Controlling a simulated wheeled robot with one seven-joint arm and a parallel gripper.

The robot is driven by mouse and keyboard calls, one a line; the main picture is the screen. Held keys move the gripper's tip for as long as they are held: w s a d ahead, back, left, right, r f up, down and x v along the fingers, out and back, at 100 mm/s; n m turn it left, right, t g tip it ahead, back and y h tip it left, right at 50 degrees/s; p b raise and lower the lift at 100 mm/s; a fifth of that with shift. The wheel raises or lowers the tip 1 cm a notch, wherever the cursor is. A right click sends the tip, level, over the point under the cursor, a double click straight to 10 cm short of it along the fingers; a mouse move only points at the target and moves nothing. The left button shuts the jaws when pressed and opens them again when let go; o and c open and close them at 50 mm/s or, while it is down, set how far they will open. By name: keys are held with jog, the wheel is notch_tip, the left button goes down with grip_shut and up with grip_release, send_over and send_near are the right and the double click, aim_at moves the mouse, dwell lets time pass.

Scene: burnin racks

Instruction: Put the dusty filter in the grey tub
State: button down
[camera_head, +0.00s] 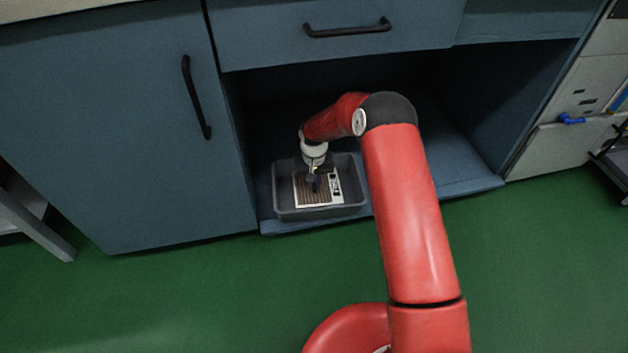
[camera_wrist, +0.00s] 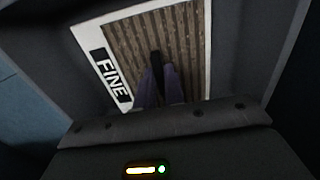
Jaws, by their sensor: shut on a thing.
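The dusty filter (camera_head: 331,196) is a flat panel with a pale frame, brown pleats and a dark label. In the wrist view the filter (camera_wrist: 190,50) shows the word FINE on its label. It lies within the walls of the grey tub (camera_head: 288,213); I cannot tell whether it touches the tub's floor. The tub's wall also shows in the wrist view (camera_wrist: 245,50). My gripper (camera_head: 314,184) points down into the tub over the filter. In the wrist view my gripper's fingers (camera_wrist: 157,62) are close together and shut on the filter, around its pleated middle.
The tub stands on the floor board (camera_head: 455,186) of an open blue cabinet bay, near its front edge. A closed door (camera_head: 120,120) is on the left and a drawer (camera_head: 340,30) hangs above. The board is clear to the right of my arm.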

jog(key=c, duration=1.5)
grip_release()
notch_tip(320, 180, up, 9)
jog(key=shift+f+p, duration=0.2)
jog(key=shift+p, duration=1)
